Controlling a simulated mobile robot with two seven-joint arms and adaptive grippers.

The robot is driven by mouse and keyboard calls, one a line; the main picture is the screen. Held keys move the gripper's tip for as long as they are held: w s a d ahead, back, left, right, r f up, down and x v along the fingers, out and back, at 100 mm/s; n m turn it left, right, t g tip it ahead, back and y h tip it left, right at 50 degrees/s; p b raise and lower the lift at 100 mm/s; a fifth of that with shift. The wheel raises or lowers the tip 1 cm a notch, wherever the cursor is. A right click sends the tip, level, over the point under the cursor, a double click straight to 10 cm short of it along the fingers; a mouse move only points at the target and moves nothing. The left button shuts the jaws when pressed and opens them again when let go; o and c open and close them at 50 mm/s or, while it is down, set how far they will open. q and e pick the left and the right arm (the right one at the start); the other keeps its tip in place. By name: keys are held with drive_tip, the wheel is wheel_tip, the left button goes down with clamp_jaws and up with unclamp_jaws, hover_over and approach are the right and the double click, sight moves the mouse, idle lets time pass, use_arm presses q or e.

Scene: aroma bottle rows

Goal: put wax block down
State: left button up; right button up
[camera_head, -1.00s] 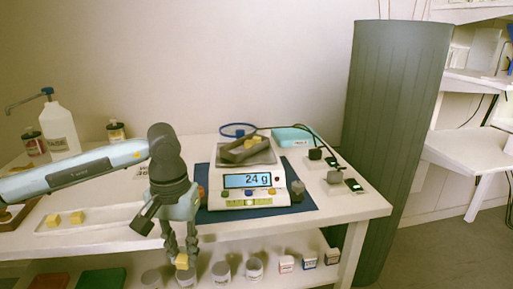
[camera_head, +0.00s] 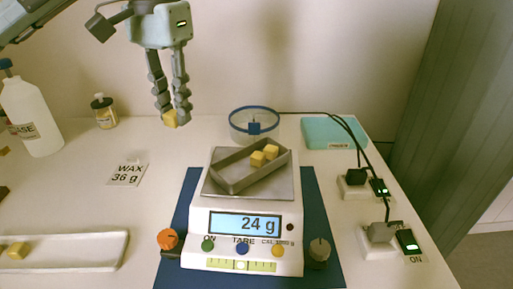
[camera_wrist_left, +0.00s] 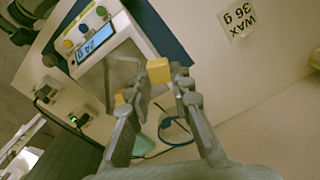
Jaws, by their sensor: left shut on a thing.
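My left gripper (camera_head: 171,112) is shut on a yellow wax block (camera_head: 170,119), held in the air at the upper left of the scale. The held block also shows between the fingers in the left wrist view (camera_wrist_left: 158,71). The scale (camera_head: 243,222) reads 24 g. Another wax block (camera_head: 17,251) lies in a long white tray (camera_head: 80,262) at the lower left. My right gripper is not in view.
A card (camera_head: 128,174) reads WAX 36 g. A blue-rimmed clear container (camera_head: 254,124) stands behind the scale, and a teal box (camera_head: 334,132) is at the back right. Power plugs and cables (camera_head: 383,234) lie to the right. A white bottle (camera_head: 33,115) and a small bottle (camera_head: 104,111) stand at left.

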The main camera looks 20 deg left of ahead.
use_arm(q)
drive_tip(key=w+d+f, duration=0.1)
drive_tip(key=d+f, duration=0.2)
drive_tip(key=d, duration=0.2)
hover_over(246, 169)
wheel_tip(246, 169, down, 4)
drive_tip(key=shift+r, duration=0.1)
drive_tip(key=shift+f, duration=1.95)
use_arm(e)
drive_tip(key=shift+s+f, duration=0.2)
use_arm(q)
drive_tip(key=shift+f, duration=0.1)
drive_tip(key=shift+f, duration=0.1)
drive_tip(key=o, duration=0.5)
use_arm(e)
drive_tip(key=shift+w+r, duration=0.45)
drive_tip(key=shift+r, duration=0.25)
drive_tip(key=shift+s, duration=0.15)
